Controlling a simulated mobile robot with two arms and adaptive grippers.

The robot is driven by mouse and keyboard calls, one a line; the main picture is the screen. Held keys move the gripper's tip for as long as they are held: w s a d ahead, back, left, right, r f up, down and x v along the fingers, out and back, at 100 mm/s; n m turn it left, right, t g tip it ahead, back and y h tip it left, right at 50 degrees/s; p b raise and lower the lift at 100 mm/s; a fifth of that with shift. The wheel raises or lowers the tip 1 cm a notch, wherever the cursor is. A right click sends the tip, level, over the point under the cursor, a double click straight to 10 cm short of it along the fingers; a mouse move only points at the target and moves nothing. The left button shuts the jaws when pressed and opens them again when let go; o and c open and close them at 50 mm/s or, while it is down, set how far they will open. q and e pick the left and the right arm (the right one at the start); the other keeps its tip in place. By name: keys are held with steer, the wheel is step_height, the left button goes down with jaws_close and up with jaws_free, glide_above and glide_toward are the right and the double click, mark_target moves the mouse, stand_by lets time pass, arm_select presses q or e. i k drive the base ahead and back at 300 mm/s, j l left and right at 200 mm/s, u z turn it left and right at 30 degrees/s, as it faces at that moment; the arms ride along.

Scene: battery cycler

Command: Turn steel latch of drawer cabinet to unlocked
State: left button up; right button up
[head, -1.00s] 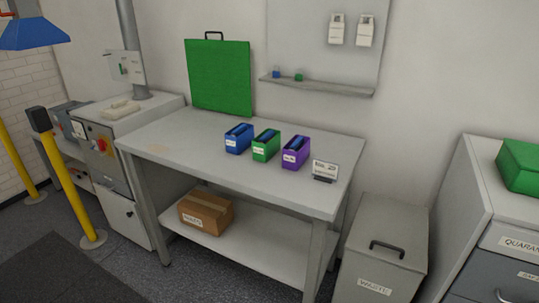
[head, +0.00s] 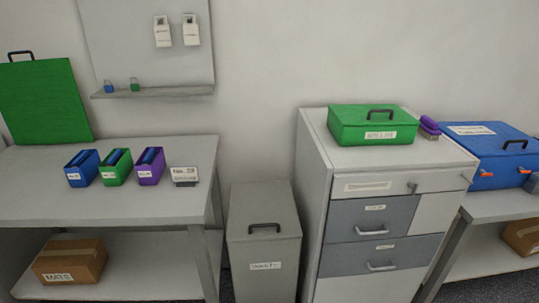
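The drawer cabinet (head: 315,190) stands right of centre in the head view, with a white top drawer and grey drawers below. A small steel piece that looks like the latch (head: 412,187) sits on the right part of the top drawer front; its exact position is too small to tell. The grey drawers have bar handles, the upper one (head: 371,231) and the lower one (head: 382,267). All drawers look closed. Neither of my grippers shows in the view.
A green case (head: 376,125) and a purple-topped brush-like item (head: 429,125) are on the cabinet. A grey waste bin (head: 264,236) stands left of it, beside a table (head: 110,209) with several coloured holders. A blue case (head: 489,153) sits on another table at right.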

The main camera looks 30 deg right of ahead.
mark_target(413, 186)
steer(key=z, duration=1.95)
